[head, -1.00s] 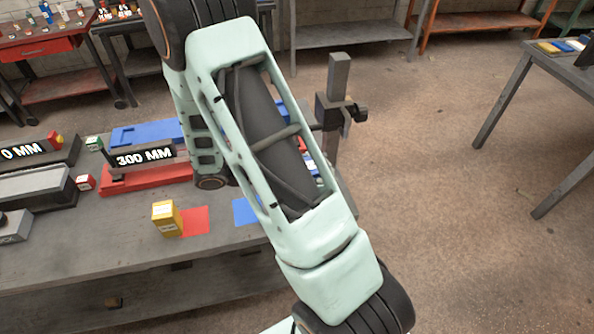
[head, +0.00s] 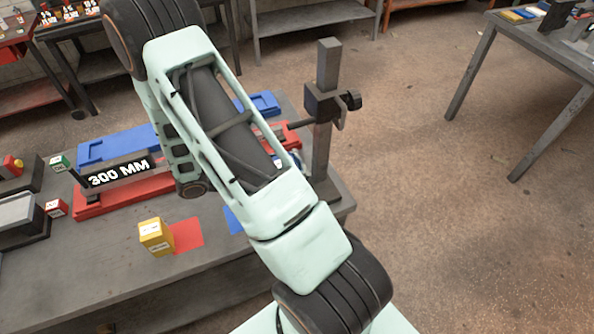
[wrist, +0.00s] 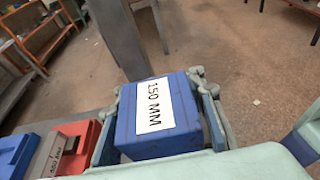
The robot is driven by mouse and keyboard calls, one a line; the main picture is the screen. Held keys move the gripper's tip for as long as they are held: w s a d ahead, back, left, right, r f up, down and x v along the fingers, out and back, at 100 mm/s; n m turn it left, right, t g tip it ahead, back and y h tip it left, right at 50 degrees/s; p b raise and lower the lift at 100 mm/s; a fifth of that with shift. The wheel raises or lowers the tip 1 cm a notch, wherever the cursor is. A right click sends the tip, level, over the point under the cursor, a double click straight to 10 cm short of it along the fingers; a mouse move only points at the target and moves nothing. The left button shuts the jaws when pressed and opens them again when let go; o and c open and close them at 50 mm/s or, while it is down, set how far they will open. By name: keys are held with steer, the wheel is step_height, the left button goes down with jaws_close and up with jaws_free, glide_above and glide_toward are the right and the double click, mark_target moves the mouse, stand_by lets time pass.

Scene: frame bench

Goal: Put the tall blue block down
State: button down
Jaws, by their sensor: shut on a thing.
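The tall blue block (wrist: 158,142) shows in the wrist view with a white "150 MM" label on it. My gripper (wrist: 160,90) is shut on it, one finger on each side. The block's lower end is hidden, so I cannot tell whether it touches the bench. In the head view my arm hides the gripper and the block. A blue patch (head: 233,219) on the bench (head: 110,285) is partly covered by my arm.
A yellow block (head: 155,238) stands beside a red patch (head: 187,235). Behind are a red base (head: 120,192) with a "300 MM" sign (head: 120,172) and a blue tray (head: 115,143). A dark upright post (head: 325,130) stands at the bench's right end.

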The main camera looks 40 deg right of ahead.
steer(key=f+b, duration=0.1)
steer(key=w+f, duration=0.1)
steer(key=f, duration=0.1)
steer(key=shift+f+b, duration=0.1)
steer(key=shift+b, duration=0.25)
steer(key=shift+s+f, duration=0.15)
steer(key=shift+s, duration=0.05)
steer(key=shift+f+b, duration=0.2)
steer(key=shift+b, duration=0.1)
steer(key=c, duration=1.2)
jaws_free()
steer(key=shift+a, duration=0.1)
steer(key=shift+c, duration=0.2)
steer(key=shift+r, duration=0.25)
steer(key=b+v, duration=0.1)
steer(key=v, duration=1.1)
